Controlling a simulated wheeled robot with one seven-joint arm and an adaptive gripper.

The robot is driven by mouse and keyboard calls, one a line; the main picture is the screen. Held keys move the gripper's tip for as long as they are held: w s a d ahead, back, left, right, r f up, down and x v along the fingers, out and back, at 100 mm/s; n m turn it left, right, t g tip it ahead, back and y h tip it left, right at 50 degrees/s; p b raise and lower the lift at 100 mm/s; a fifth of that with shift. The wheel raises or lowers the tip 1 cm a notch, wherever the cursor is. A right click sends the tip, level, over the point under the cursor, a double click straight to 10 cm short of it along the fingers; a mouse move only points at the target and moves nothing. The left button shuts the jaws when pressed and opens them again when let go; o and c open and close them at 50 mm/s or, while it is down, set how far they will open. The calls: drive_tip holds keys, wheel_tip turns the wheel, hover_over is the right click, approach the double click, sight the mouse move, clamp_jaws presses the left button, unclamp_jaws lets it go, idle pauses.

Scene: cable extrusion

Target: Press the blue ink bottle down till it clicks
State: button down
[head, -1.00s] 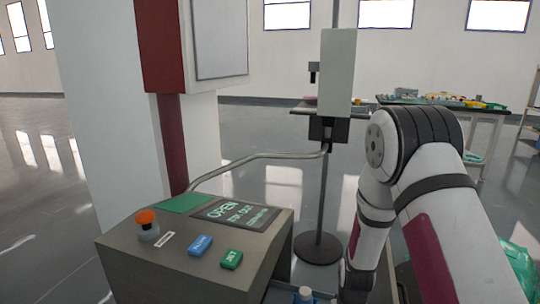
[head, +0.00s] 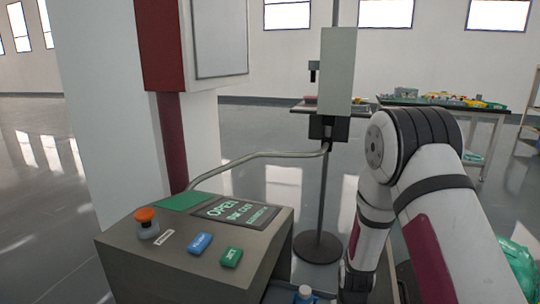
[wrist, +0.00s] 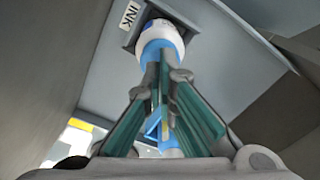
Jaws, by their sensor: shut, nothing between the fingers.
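A blue and white ink bottle (wrist: 160,38) sits in a square recess beside a label reading INK (wrist: 129,14) in the wrist view. My gripper (wrist: 165,68) is shut and empty, with its fingertips overlapping the bottle's near part in the picture. Whether they touch it, I cannot tell. Blue also shows between and below the fingers. My gripper is out of the head view.
A grey control box (head: 170,262) stands at the lower left with an orange knob (head: 146,216), a blue button (head: 200,243), a green button (head: 231,257) and a display (head: 240,212) reading OPEN. A bent pipe (head: 255,155) runs behind it. A stand (head: 322,190) and tables lie farther back.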

drive_tip(key=shift+f+b, duration=0.65)
drive_tip(key=shift+f, duration=0.3)
idle(0.5)
drive_tip(key=shift+r+p, duration=2.9)
drive_tip(key=shift+r, duration=1.15)
